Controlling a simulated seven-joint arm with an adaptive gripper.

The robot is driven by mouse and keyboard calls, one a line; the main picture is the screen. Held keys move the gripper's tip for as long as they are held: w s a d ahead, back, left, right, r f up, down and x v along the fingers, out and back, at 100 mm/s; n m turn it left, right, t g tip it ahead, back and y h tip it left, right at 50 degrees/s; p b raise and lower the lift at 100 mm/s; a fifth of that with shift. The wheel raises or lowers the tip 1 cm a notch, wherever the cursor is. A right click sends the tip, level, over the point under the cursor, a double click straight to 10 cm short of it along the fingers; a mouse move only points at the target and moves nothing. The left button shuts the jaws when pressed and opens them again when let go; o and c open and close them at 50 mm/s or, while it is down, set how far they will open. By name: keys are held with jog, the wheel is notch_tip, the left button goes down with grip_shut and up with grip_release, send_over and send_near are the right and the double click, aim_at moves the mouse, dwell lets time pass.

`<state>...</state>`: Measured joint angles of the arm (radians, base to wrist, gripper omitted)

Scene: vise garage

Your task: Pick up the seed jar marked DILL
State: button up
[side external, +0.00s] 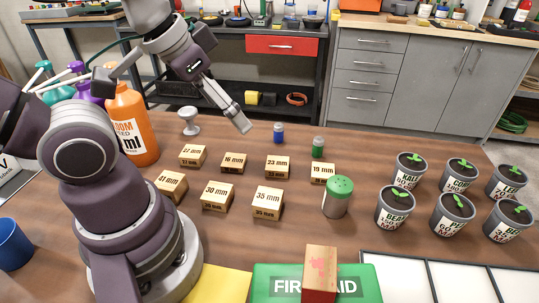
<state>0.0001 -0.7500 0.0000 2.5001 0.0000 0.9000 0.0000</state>
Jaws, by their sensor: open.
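No label reading DILL can be made out in this view.
Several wooden blocks marked in mm (217,196) fill the table's middle. Several seedling pots (408,170) stand at right. An orange bottle (131,125) and white egg-cup-like item (189,120) are at left. A green first aid box (350,285) and reddish box (320,272) are in front.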

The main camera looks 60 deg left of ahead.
jog(key=m+g, duration=0.6)
jog(key=m, duration=1.3)
send_over(337, 198)
jog(key=w+a, duration=0.2)
jog(key=f, duration=0.9)
jog(key=shift+w+d+f, duration=0.15)
jog(key=shift+d+f, duration=0.05)
jog(key=f, duration=1)
jog(key=shift+s+d+f, duration=0.15)
jog(key=shift+s+f, duration=0.1)
jog(key=c, duration=1.2)
